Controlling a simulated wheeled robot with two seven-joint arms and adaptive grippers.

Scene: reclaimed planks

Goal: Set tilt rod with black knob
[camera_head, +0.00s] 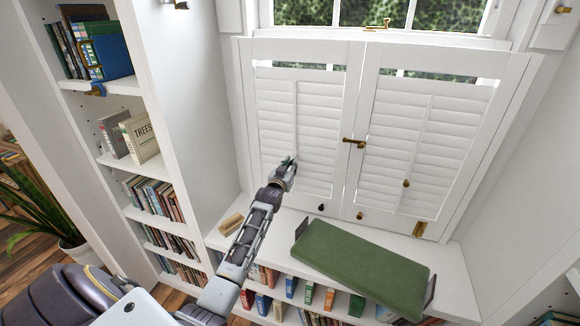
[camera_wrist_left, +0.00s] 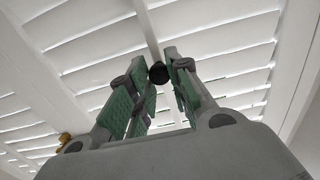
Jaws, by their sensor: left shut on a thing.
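A white tilt rod (camera_head: 295,112) runs down the middle of the left shutter panel (camera_head: 268,120); it also shows in the left wrist view (camera_wrist_left: 148,28). Its black knob (camera_wrist_left: 158,73) sits between my left fingertips in the wrist view; the gripper hides it in the head view. My left gripper (camera_head: 287,170) is shut on this knob, in front of the lower louvers. The fingers (camera_wrist_left: 160,75) angle inward to their tips. The right shutter panel (camera_head: 420,130) has its own rod with a brass knob (camera_head: 406,183). My right gripper is out of view.
Below the shutters is a white bench (camera_head: 455,275) with a green cushion (camera_head: 362,265) and a small wooden object (camera_head: 231,224). A brass latch (camera_head: 354,142) joins the panels, with small knobs low down. A bookcase (camera_head: 175,100) stands left.

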